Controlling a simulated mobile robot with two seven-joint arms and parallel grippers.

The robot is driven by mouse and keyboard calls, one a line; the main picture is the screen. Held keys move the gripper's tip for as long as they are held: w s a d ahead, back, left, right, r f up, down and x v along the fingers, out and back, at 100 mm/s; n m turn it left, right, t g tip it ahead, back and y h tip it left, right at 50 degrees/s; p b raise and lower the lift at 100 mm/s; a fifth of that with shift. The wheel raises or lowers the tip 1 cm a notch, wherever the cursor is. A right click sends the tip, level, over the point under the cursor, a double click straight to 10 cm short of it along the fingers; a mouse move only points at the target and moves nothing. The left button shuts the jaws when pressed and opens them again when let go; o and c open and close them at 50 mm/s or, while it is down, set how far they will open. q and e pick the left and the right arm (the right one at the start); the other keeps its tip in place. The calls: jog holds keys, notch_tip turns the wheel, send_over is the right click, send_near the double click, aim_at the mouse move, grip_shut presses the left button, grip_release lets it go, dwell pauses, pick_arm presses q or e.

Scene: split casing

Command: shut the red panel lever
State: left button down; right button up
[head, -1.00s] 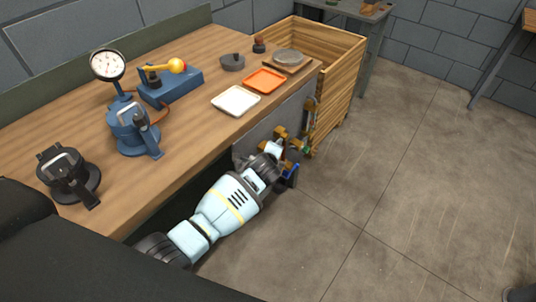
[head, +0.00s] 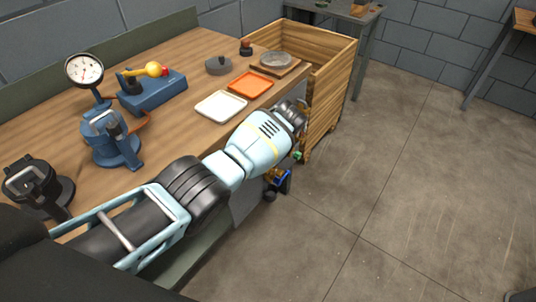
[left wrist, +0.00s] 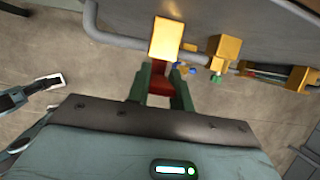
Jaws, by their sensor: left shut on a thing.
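My left gripper (left wrist: 158,88) shows in the left wrist view with its dark green fingers shut on the red lever (left wrist: 158,86). Only a small red part of the lever shows between the fingers. A bright yellow block (left wrist: 165,40) is just beyond the fingertips. In the head view my left forearm and wrist hide the fingers and the red lever. The panel (head: 244,203) is on the front side of the bench, partly behind my arm.
Grey pipes (left wrist: 110,40) and other yellow fittings (left wrist: 222,45) run along the panel close to the fingers. A blue part (head: 284,183) and a green part (head: 297,155) stick out below my wrist. A wooden crate (head: 331,97) stands close beyond; the floor is clear to the right.

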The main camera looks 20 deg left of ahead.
pick_arm(q)
jog(key=shift+w+g+b, duration=0.15)
jog(key=shift+g+b, duration=0.15)
jog(key=shift+g, duration=0.1)
pick_arm(e)
jog(key=shift+s+f, duration=0.2)
jog(key=shift+f, duration=0.3)
pick_arm(q)
jog(key=c, duration=1.2)
grip_release()
jog(key=shift+d, duration=0.1)
jog(key=shift+c, duration=0.2)
jog(key=shift+r, duration=0.1)
jog(key=w+p+v, duration=0.1)
jog(key=p+v, duration=0.2)
jog(key=v, duration=0.4)
jog(key=shift+s+d+r, duration=0.2)
jog(key=shift+s+r, duration=0.1)
jog(key=shift+s, duration=0.25)
pick_arm(e)
jog(key=r, duration=0.1)
jog(key=w+r, duration=0.1)
jog(key=r, duration=0.1)
jog(key=shift+w+d+r, duration=0.1)
jog(key=shift+r, duration=0.05)
